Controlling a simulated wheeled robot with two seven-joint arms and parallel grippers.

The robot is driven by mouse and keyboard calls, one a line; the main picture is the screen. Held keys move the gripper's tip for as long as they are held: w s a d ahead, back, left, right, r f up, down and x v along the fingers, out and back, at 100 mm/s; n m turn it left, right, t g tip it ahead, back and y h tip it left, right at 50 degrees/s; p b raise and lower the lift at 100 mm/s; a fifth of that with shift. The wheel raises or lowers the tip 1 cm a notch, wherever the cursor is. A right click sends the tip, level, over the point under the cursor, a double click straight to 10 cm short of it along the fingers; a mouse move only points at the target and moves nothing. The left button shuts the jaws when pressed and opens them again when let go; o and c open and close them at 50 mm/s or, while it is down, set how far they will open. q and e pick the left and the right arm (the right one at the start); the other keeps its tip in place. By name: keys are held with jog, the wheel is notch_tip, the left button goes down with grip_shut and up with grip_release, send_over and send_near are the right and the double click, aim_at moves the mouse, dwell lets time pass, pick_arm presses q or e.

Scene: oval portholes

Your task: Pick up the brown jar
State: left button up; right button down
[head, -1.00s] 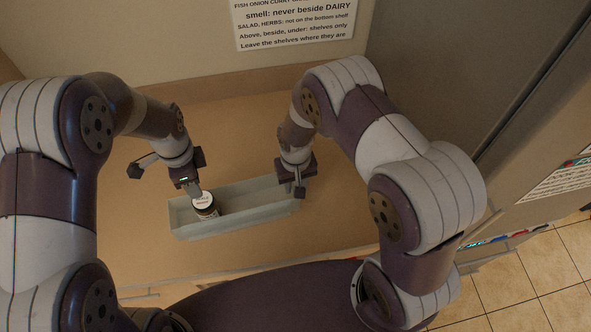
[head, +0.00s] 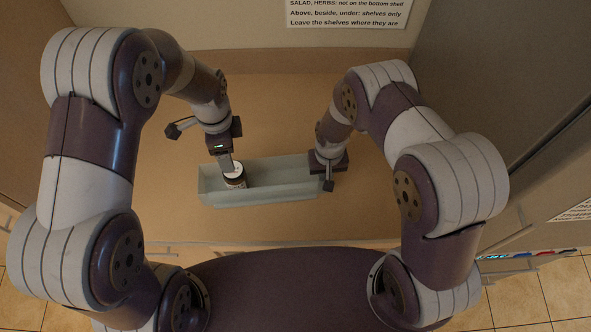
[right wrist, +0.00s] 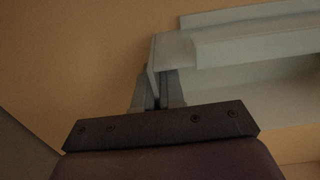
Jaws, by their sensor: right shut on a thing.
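The brown jar (head: 238,184), with a white lid, stands inside the left end of a pale grey-green tray (head: 285,192). My left gripper (head: 227,166) points down at the jar's lid from above and partly covers it. Its fingertips are too small and hidden to show whether they hold the jar. My right gripper (head: 327,178) is at the tray's right end. In the right wrist view its fingers (right wrist: 158,88) are shut on the tray's end wall (right wrist: 156,62).
The tray rests on a tan counter (head: 280,100) with clear room behind it. A sign (head: 345,15) hangs on the back wall. A grey cabinet side (head: 490,90) stands at the right, and tiled floor (head: 525,305) shows at the lower right.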

aim_at(234, 174)
pick_arm(q)
jog(key=n, duration=0.6)
jog(key=shift+d, duration=0.1)
jog(key=n, duration=0.3)
jog(key=shift+n, duration=0.4)
jog(key=n, duration=1)
jog(key=shift+n, duration=0.3)
jog(key=n, duration=0.4)
jog(key=shift+f+n, duration=0.1)
jog(key=shift+n, duration=0.3)
notch_tip(234, 174, down, 11)
jog(key=shift+s+f, duration=0.1)
jog(key=shift+f, duration=0.3)
jog(key=c, duration=1.1)
notch_tip(234, 174, up, 10)
jog(key=shift+r, duration=0.1)
pick_arm(e)
jog(key=c, duration=1.2)
grip_release()
jog(key=shift+o, duration=0.2)
